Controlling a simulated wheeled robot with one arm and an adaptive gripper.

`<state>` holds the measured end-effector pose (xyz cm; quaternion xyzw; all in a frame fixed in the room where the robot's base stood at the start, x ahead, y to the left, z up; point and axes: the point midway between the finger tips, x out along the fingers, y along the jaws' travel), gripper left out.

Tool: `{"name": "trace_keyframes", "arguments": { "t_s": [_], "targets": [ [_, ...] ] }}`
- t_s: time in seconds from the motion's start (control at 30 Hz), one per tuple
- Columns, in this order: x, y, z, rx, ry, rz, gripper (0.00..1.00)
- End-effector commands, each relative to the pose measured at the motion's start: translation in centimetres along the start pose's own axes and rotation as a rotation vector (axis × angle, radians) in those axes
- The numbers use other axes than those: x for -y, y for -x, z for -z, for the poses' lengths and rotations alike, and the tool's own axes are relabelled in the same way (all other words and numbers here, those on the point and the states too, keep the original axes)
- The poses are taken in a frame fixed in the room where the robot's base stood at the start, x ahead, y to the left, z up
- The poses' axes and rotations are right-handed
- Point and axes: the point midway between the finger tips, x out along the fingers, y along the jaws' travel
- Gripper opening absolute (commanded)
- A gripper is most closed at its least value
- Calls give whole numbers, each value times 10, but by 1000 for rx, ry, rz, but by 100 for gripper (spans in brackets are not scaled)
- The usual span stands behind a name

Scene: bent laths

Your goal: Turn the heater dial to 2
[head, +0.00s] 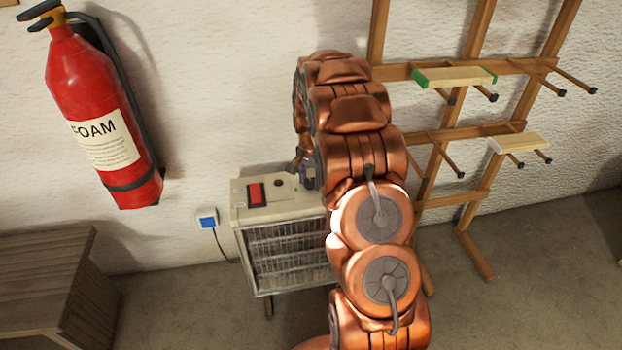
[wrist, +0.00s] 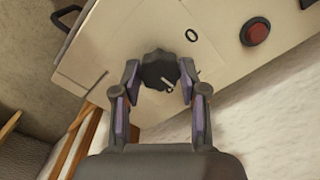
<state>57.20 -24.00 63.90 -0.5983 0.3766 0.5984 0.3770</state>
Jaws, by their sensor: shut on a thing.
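The heater (head: 285,250) stands against the wall in the head view, with my arm in front of its right part. In the wrist view its pale top panel (wrist: 125,35) carries a dark, ridged dial (wrist: 158,68). My gripper (wrist: 160,80) has a finger on each side of the dial and is shut on it. A pale mark on the dial points to the lower right in that view. A printed 0 (wrist: 191,35) shows on the panel to the upper right of the dial. I cannot make out a 2. In the head view my arm hides the dial.
A red switch (head: 256,194) and a round red light or button (wrist: 255,32) are on the heater's top. A fire extinguisher (head: 95,110) hangs at the left. A wooden rack (head: 450,130) leans at the right. A wooden box (head: 45,285) stands at lower left.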

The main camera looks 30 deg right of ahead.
Motion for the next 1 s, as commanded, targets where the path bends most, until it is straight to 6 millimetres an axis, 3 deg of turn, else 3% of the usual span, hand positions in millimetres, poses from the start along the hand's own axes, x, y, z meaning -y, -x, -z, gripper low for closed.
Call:
{"name": "trace_keyframes", "arguments": {
  "t_s": [0.5,1.0],
  "targets": [
    [-2,0,1,-2,-428,-3,8],
    [-2,0,1,-1,-584,-3,8]
  ]
}}
